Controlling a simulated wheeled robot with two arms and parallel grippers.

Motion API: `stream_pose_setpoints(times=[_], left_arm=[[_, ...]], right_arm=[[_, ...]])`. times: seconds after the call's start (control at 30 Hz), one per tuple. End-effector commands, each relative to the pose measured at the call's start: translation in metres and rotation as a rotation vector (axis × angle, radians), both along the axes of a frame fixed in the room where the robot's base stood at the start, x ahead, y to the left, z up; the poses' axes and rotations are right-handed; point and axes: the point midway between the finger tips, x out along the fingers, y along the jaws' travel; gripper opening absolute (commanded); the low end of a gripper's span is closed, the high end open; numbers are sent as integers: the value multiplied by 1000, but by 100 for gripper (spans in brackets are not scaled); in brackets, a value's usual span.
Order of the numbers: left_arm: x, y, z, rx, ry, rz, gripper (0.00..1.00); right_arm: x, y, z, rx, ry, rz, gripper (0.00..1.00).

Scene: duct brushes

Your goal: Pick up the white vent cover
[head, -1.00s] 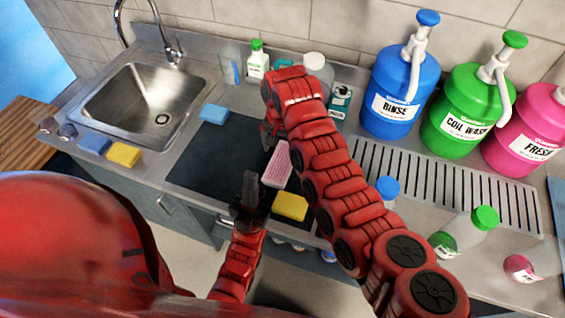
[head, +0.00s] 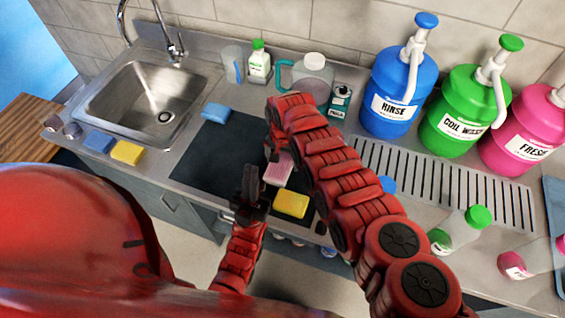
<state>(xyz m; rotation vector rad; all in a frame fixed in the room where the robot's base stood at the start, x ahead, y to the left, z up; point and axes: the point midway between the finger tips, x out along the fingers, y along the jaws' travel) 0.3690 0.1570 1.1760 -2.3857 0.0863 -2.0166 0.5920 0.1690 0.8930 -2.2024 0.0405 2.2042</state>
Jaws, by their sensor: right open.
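A small pale pink-white piece (head: 279,169) lies on the dark mat (head: 207,163), partly hidden by my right arm. I cannot tell for sure that it is the white vent cover; no other white cover shows. My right gripper (head: 272,153) is open, pointing down just above and behind this piece. Its fingertips are mostly hidden, and I cannot tell whether they touch it. My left gripper (head: 250,185) is at the front edge of the mat, left of the piece, seen edge-on with nothing visible in it.
A yellow sponge (head: 291,204) lies just in front of the pale piece. A blue sponge (head: 216,111) lies behind the mat. The sink (head: 140,100) is left. A clear jug (head: 313,75), several bottles and the slotted drain (head: 440,180) are behind and right. The mat's left part is clear.

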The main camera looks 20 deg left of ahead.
Motion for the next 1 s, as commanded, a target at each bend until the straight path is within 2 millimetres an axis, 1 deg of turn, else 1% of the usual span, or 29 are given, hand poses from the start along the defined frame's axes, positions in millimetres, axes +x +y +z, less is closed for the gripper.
stream_pose_setpoints(times=[0.17, 0.2, 0.37, 0.4, 0.47, 0.6, 0.63, 0.67, 0.7, 0.73, 1.0], left_arm=[[0, 0, 0, 0, 0, 0, 0], [0, 0, 0, 0, 0, 0, 0], [0, 0, 0, 0, 0, 0, 0], [0, 0, 0, 0, 0, 0, 0], [0, 0, 0, 0, 0, 0, 0], [0, 0, 0, 0, 0, 0, 0], [0, 0, 0, 0, 0, 0, 0], [0, 0, 0, 0, 0, 0, 0], [0, 0, 0, 0, 0, 0, 0], [0, 0, 0, 0, 0, 0, 0], [0, 0, -1, 0, 0, 0, 0]], right_arm=[[0, 0, 0, 1, 0, 0, 100], [0, 0, 0, 1, 0, 0, 96], [0, 0, 0, 0, 0, 0, 68], [0, 0, 0, 0, 0, 0, 60], [0, 0, 0, 0, 0, 0, 50], [0, 0, 0, 0, 0, 0, 24], [0, 0, 0, 0, 0, 0, 19], [0, 0, 0, 0, 0, 0, 16], [0, 0, 0, 0, 0, 0, 6], [0, 0, 0, 0, 0, 0, 5], [2, 0, 2, 1, -1, -1, 4]])
